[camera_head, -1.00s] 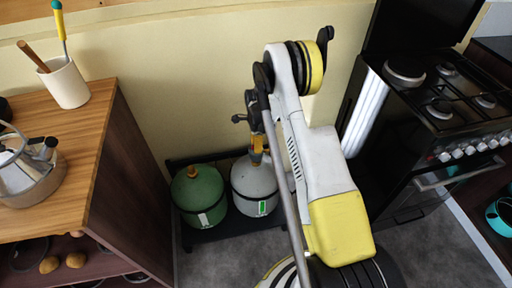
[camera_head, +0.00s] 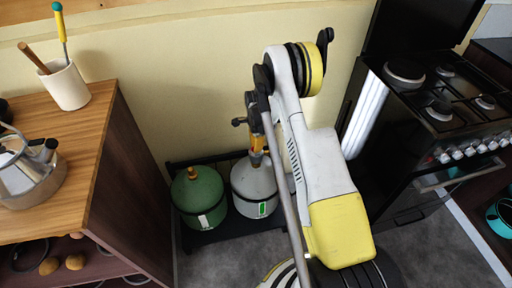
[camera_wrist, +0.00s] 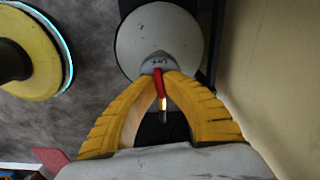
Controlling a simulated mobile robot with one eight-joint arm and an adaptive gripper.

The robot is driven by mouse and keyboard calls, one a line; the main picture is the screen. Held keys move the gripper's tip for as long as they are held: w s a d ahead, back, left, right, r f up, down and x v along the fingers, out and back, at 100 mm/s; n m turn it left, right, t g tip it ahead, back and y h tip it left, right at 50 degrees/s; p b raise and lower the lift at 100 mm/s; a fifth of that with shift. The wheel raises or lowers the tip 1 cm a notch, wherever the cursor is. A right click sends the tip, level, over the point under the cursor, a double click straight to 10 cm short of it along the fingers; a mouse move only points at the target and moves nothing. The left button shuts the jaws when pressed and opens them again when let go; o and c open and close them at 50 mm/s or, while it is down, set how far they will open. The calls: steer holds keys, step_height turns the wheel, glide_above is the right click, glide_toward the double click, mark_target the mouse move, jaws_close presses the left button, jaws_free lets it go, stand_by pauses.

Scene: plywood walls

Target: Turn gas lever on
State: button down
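The pale grey gas cylinder (camera_head: 254,190) stands upright on a low dark stand by the wall. It also shows in the wrist view (camera_wrist: 140,40) beyond my fingers. The red gas lever (camera_wrist: 159,84) is at the cylinder's top, with a brass and dark fitting (camera_wrist: 163,106) below it in the picture. My gripper (camera_wrist: 160,72) has its two yellow fingers drawn together at the lever, one on each side of it. In the head view my gripper (camera_head: 257,152) is directly above the grey cylinder, and my arm partly hides the cylinder's right side.
A green cylinder (camera_head: 199,194) stands close on the left. A wooden cabinet (camera_head: 128,180) with a kettle (camera_head: 30,172) and a utensil pot (camera_head: 66,86) is further left. The wall (camera_head: 190,90) is close behind. A black stove (camera_head: 430,130) stands right.

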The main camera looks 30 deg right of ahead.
steer(key=n, duration=1.2)
steer(key=shift+n, duration=2.2)
steer(key=c, duration=1.5)
jaws_free()
